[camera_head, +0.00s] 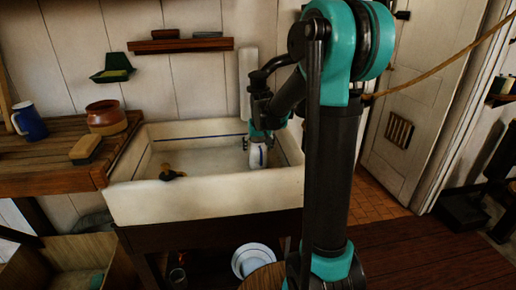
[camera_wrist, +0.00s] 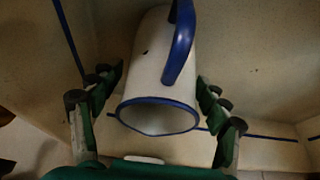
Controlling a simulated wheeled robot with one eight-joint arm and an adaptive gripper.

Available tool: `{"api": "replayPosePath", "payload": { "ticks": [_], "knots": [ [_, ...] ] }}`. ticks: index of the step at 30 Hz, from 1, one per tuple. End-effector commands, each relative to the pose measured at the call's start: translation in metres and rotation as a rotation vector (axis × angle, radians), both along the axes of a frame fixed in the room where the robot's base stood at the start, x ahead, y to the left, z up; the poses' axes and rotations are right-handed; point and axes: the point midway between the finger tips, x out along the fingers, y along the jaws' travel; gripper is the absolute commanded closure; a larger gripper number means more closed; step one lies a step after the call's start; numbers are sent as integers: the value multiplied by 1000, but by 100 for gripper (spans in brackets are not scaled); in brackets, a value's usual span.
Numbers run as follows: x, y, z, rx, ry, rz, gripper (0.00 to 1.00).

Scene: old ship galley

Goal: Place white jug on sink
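The white jug (camera_head: 258,156) with blue trim is inside the white sink (camera_head: 205,204), near its back right part. In the wrist view the jug (camera_wrist: 152,75) shows its blue rim and blue handle. My gripper (camera_head: 262,133) is over the jug from above. In the wrist view my gripper (camera_wrist: 160,85) has one finger on each side of the jug, with narrow gaps seeming to show beside it. The jug's base is hard to see.
A wooden counter (camera_head: 40,178) left of the sink holds a blue mug (camera_head: 30,122), a brown pot (camera_head: 105,116) and a brush (camera_head: 85,149). A dark tap-like object (camera_head: 171,173) lies in the sink's left part. The sink's middle is clear. A plate (camera_head: 252,260) is below.

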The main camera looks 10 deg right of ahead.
Motion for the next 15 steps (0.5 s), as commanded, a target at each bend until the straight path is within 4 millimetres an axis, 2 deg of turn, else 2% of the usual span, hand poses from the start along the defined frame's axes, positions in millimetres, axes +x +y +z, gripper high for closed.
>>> {"api": "replayPosePath", "payload": {
  "ticks": [10, 15],
  "knots": [
    [0, 0, 2, 0, 0, 0, 19],
    [-6, 0, 17, 0, 0, 0, 19]
  ]
}}
